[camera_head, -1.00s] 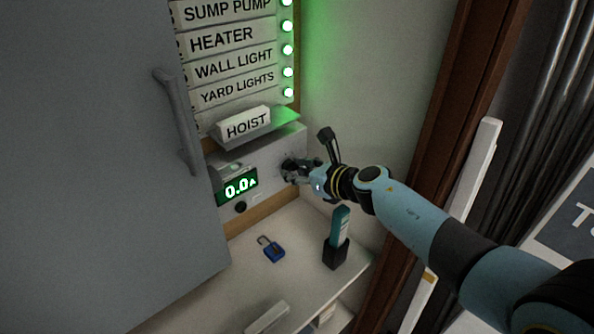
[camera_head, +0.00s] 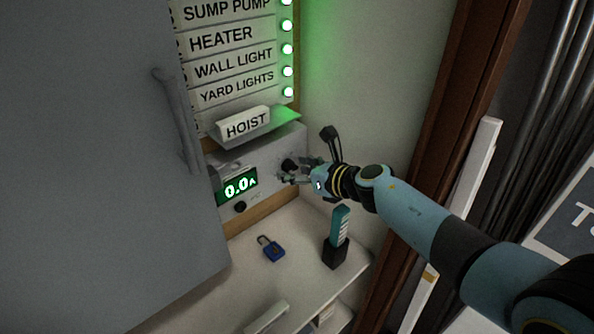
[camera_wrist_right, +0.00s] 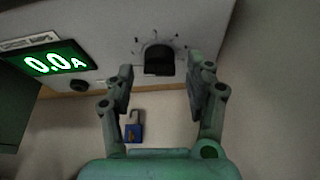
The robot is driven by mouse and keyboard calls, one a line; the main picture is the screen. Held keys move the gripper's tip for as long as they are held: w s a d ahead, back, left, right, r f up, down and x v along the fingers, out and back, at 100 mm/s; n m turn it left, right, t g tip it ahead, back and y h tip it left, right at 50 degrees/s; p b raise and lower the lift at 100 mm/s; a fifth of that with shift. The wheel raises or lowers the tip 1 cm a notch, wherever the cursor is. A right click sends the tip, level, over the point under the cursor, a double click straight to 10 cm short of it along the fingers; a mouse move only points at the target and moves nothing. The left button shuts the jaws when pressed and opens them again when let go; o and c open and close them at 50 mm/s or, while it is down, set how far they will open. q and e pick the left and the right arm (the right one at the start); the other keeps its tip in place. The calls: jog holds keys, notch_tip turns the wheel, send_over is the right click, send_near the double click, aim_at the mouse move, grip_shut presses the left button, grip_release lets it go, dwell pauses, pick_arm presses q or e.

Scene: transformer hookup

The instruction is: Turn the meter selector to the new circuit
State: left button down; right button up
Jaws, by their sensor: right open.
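The meter panel has a green display (camera_head: 237,187) reading 0.0A, which also shows in the right wrist view (camera_wrist_right: 52,62). The meter selector is a black knob (camera_head: 289,165) on the panel's right part. In the right wrist view the knob (camera_wrist_right: 159,60) has tick marks around its upper side. My right gripper (camera_head: 283,178) is in front of the panel, just below and right of the knob. In the wrist view its two fingers (camera_wrist_right: 161,80) are apart and empty, with the knob beyond them and not touched. My left gripper is not in view.
A HOIST label block (camera_head: 246,123) juts out above the meter. A blue padlock (camera_head: 271,248) lies on the shelf below. A teal-handled tool stands in a black holder (camera_head: 335,253) under my right forearm. A grey door (camera_head: 100,180) fills the left.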

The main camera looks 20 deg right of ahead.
jog(key=v, duration=1.2)
jog(key=shift+c, duration=0.2)
